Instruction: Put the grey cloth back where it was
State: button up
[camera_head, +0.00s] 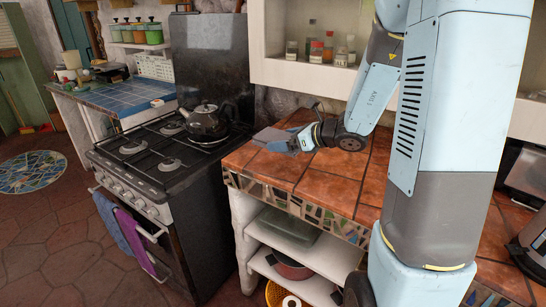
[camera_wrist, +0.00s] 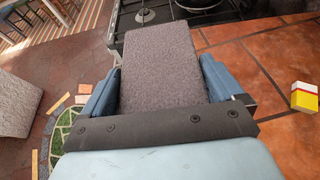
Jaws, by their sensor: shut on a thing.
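The grey cloth (camera_head: 268,138) is a flat, folded-looking rectangle near the left side of the tiled counter (camera_head: 330,185), beside the stove. In the wrist view the cloth (camera_wrist: 160,65) lies between the two blue fingers and sticks out past them toward the stove. My gripper (camera_head: 291,142) is shut on it, and it also shows in the wrist view (camera_wrist: 160,85). The cloth's near end is hidden by my gripper. I cannot tell whether the cloth touches the counter or is held just above it.
The black stove (camera_head: 165,150) with a kettle (camera_head: 207,122) stands left of the counter. A blue towel (camera_head: 112,220) and a purple towel (camera_head: 133,240) hang on its front. A wall shelf (camera_head: 300,72) holds jars above. A small yellow-and-white box (camera_wrist: 304,97) stands on orange tiles.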

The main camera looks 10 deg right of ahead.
jog(key=w+f, duration=0.4)
jog(key=w, duration=0.3)
send_over(274, 161)
notch_tip(274, 161, down, 4)
jog(key=shift+s+d+f, duration=0.1)
jog(key=shift+s, duration=0.05)
jog(key=shift+w+f, duration=0.2)
jog(key=shift+f, duration=0.05)
notch_tip(274, 161, down, 3)
jog(key=shift+w+f, duration=0.1)
jog(key=shift+f, duration=0.05)
jog(key=o, duration=0.8)
